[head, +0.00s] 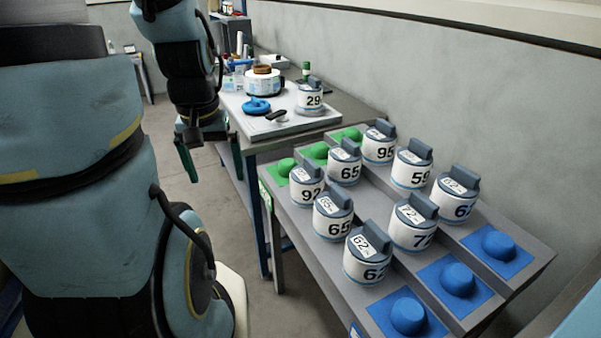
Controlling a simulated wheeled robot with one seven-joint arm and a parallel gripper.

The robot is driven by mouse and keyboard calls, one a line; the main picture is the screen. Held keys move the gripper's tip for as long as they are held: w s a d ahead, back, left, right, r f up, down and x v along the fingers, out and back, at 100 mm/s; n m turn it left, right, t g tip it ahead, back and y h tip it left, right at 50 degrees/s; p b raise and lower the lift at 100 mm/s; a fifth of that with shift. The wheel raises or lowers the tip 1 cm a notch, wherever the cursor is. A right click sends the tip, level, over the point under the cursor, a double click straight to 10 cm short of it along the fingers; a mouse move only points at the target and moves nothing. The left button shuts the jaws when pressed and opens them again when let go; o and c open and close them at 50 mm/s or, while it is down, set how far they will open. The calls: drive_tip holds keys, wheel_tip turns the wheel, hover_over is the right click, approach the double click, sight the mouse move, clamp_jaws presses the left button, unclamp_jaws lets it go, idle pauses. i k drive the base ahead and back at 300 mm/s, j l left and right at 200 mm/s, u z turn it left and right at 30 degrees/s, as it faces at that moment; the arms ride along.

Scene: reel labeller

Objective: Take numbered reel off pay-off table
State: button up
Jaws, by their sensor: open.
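Several white reels with dark grey tops and black numbers stand upright in rows on a grey sloped rack table. Among them are reel 92 (306,189), reel 95 (379,147), reel 59 (411,170) and reel 72 (412,231). Another numbered reel, 29 (309,99), stands alone on a pale board on the workbench behind. I cannot tell which of the two is the pay-off table. My gripper (211,160) hangs open and empty over the floor, left of the workbench and apart from every reel.
Green pads (317,152) lie at the rack's far end and blue pads with round knobs (456,279) at its near end. The workbench (345,107) also holds a blue ring (256,105), a white-and-brown roll (263,81) and a green bottle (306,71). Floor left of the tables is clear.

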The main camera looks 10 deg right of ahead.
sight(310, 95)
drive_tip(key=i+j+z, duration=0.1)
drive_tip(key=i, duration=0.3)
drive_tip(key=i+j+z, duration=0.1)
drive_tip(key=i, duration=0.35)
drive_tip(key=i+j+z, duration=0.1)
drive_tip(key=i, duration=0.3)
drive_tip(key=j, duration=0.1)
